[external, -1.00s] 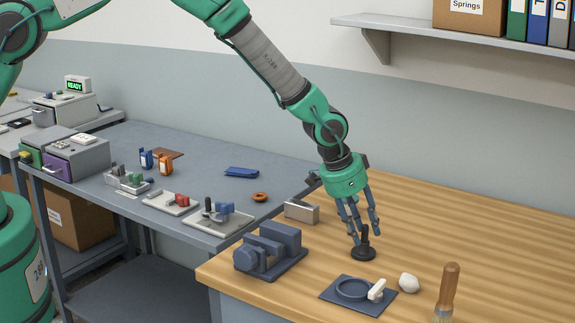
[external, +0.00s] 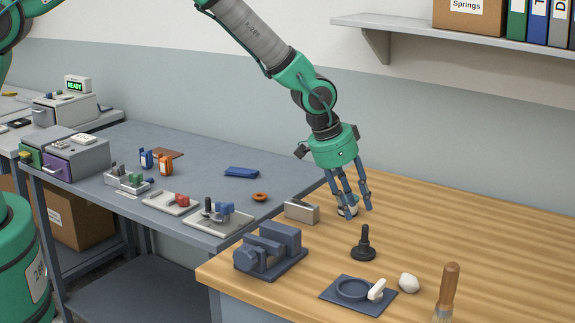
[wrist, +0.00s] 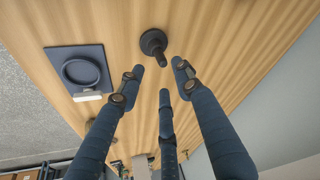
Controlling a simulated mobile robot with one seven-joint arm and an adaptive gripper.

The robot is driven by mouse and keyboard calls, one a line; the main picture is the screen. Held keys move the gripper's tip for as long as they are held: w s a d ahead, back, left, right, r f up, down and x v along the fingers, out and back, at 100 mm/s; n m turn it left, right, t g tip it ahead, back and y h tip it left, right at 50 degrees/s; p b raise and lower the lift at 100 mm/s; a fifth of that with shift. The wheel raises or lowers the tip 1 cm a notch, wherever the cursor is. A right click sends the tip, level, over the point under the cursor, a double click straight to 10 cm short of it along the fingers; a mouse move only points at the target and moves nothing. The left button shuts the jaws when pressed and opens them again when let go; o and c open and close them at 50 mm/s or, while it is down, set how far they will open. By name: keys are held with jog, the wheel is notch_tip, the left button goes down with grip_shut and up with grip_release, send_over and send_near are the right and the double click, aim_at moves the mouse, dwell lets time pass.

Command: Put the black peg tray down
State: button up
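The black peg tray (external: 363,253), a round black base with an upright peg, stands on the wooden bench top. In the wrist view the black peg tray (wrist: 153,40) is beyond the fingertips, with nothing touching it. My gripper (external: 358,212) is up and behind the tray, to its left, clear of it. Its three blue fingers are spread apart and empty; the wrist view shows the gap between the fingertips (wrist: 159,76).
A dark blue plate with a ring (external: 338,292) and white clip lies in front of the tray, with a white lump (external: 409,283) and a brush (external: 447,290) nearby. A blue-grey fixture (external: 270,250) and a metal block (external: 301,211) stand left. A small white item (external: 341,212) is partly hidden behind my fingers.

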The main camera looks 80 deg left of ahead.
jog(key=shift+v, duration=2.25)
jog(key=shift+r, duration=0.1)
jog(key=s+d+r, duration=0.2)
jog(key=s+r, duration=1)
jog(key=r, duration=0.2)
jog(key=s+d+r, duration=0.3)
jog(key=s+r, duration=0.9)
jog(key=r, duration=0.2)
jog(key=s+d+r, duration=0.1)
jog(key=s+r, duration=0.1)
jog(key=s, duration=1.3)
jog(key=s+d+r+t, duration=0.1)
jog(key=s+r, duration=0.1)
jog(key=s, duration=1.4)
jog(key=shift+r, duration=0.35)
jog(key=shift+w+d, duration=0.1)
